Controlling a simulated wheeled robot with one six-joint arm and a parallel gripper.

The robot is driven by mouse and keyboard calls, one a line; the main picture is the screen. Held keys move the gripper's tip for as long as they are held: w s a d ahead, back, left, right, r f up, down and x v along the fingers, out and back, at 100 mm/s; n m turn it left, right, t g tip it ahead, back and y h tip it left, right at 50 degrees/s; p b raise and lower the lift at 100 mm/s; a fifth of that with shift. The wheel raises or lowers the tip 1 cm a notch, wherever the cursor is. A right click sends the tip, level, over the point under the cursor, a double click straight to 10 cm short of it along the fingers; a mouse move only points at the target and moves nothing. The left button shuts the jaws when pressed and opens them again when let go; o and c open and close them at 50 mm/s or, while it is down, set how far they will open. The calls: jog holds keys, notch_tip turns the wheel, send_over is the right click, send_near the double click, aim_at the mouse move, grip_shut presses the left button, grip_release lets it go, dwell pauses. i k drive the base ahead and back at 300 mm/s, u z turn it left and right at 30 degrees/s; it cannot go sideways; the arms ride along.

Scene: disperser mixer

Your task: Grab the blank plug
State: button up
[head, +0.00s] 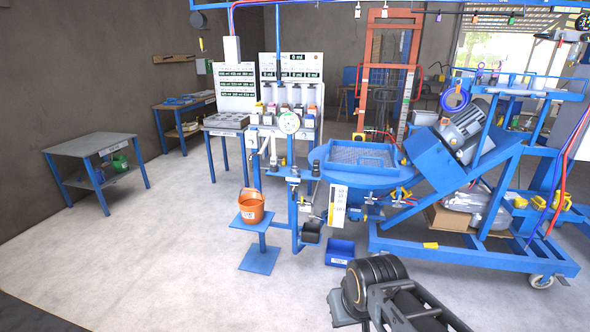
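I cannot make out a blank plug in the head view; any small fitting is too small to tell at this distance. The dark end of my arm, with my gripper (365,298), shows at the bottom, right of centre. Its fingers cannot be told apart, so I cannot see whether it is open or holding anything. It is in front of the blue mixer machine (365,178), apart from it in the picture.
An orange bucket (251,207) stands on a blue stand (262,225). A blue bin (340,252) is on the floor. A grey-topped table (91,144) stands at left, a workbench (183,102) behind it. The blue frame with the motor (465,130) fills the right. The left floor is clear.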

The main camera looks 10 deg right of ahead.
aim_at(316, 168)
jog(key=u, duration=0.5)
jog(key=i, duration=2.85)
jog(key=z, duration=1.45)
